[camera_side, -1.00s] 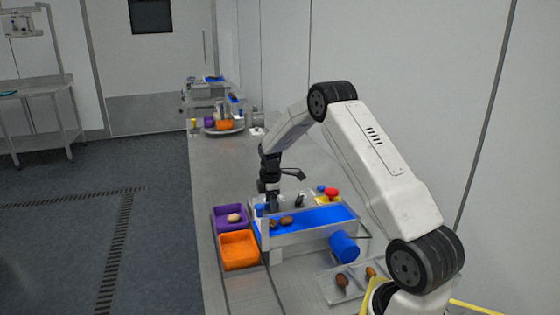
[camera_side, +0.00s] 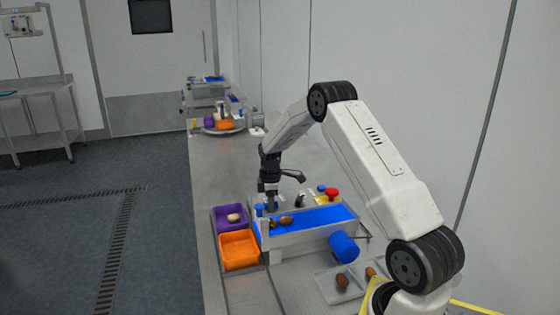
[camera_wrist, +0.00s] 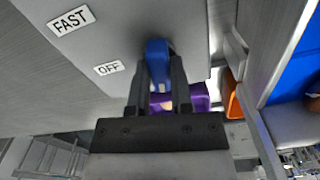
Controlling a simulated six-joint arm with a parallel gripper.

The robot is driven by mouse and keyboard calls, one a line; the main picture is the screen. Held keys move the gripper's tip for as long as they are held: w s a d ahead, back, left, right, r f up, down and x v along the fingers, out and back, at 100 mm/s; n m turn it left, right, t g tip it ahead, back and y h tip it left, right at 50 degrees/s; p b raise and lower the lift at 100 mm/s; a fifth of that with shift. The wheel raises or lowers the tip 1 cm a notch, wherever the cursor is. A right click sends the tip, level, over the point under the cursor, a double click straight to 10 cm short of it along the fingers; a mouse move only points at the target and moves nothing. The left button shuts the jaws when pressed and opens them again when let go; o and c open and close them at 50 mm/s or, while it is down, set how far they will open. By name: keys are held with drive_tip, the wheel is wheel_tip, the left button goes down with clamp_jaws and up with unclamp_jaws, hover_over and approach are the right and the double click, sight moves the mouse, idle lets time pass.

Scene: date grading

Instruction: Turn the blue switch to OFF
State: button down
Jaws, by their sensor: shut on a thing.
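The blue switch (camera_wrist: 157,58) stands on a grey panel (camera_wrist: 185,30) in the wrist view. My gripper (camera_wrist: 158,75) has its two dark fingers closed around the switch, one on each side. An OFF label (camera_wrist: 109,68) is to the left of the switch, and a FAST label (camera_wrist: 71,20) is further up and left. The fingers hide part of the switch, so I cannot tell which label it points to. In the side view my gripper (camera_side: 271,202) reaches down at the far left end of the conveyor; the switch is not clear there.
The blue conveyor belt (camera_side: 325,216) carries brown dates (camera_side: 286,220). A purple bin (camera_side: 229,211) holding a date and an orange bin (camera_side: 238,251) stand left of it. A red button (camera_side: 331,192) sits behind the belt. A clear tray (camera_side: 327,288) with dates is in front.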

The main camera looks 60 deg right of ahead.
drive_tip(key=m, duration=1.2)
drive_tip(key=shift+m, duration=1.9)
drive_tip(key=c, duration=0.5)
unclamp_jaws()
drive_tip(key=shift+r, duration=0.1)
